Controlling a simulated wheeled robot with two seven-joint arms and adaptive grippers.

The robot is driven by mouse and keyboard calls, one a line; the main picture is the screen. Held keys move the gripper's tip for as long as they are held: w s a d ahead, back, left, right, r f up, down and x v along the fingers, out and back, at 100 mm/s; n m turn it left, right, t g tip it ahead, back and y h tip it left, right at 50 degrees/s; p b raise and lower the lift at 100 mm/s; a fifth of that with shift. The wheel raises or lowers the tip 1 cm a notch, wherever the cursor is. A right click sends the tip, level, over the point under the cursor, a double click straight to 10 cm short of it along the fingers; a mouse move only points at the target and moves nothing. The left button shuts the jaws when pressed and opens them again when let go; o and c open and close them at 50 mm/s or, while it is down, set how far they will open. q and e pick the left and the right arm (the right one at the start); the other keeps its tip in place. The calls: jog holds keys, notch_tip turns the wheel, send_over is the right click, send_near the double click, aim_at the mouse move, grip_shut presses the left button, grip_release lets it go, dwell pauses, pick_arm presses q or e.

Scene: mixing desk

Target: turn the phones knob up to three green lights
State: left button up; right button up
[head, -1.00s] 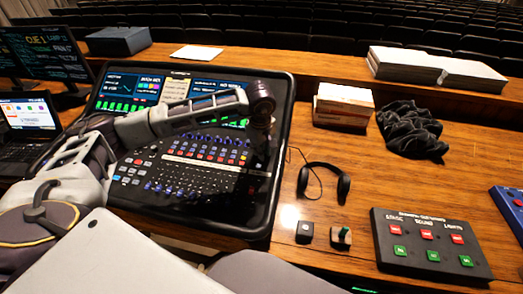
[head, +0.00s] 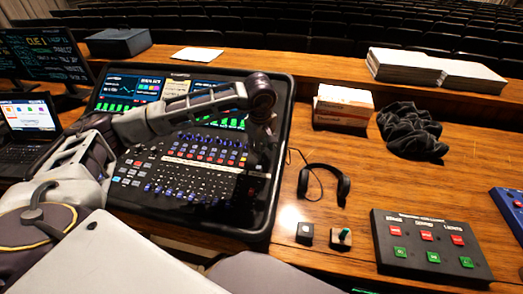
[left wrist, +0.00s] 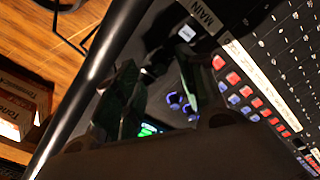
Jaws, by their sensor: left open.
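The mixing desk (head: 190,180) stands left of centre in the head view, with rows of small knobs and lit screens. My left gripper (head: 265,140) hangs dark over its right side. In the left wrist view my left gripper (left wrist: 160,68) is open, with its two dark fingers spread above the desk. Blue-violet round controls (left wrist: 180,102) show between the fingers, and small green lights (left wrist: 150,128) glow near them. I cannot read a phones label, tell which control is the phones knob, or count its lights. My right gripper is not in view.
Headphones (head: 325,183) lie right of the desk. Near them are a small button box (head: 305,232), a small knob box (head: 341,238) and a black button panel (head: 430,245). Stacked boxes (head: 343,106) and dark cloth (head: 412,132) lie behind. Bare wood separates them.

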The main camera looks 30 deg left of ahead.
pick_arm(q)
notch_tip(320, 180, up, 9)
jog(key=s, duration=0.1)
jog(key=shift+s+d, duration=0.2)
jog(key=shift+d, duration=0.05)
jog(key=shift+r, duration=0.1)
dwell(0.6)
notch_tip(320, 180, up, 10)
jog(key=p, duration=1)
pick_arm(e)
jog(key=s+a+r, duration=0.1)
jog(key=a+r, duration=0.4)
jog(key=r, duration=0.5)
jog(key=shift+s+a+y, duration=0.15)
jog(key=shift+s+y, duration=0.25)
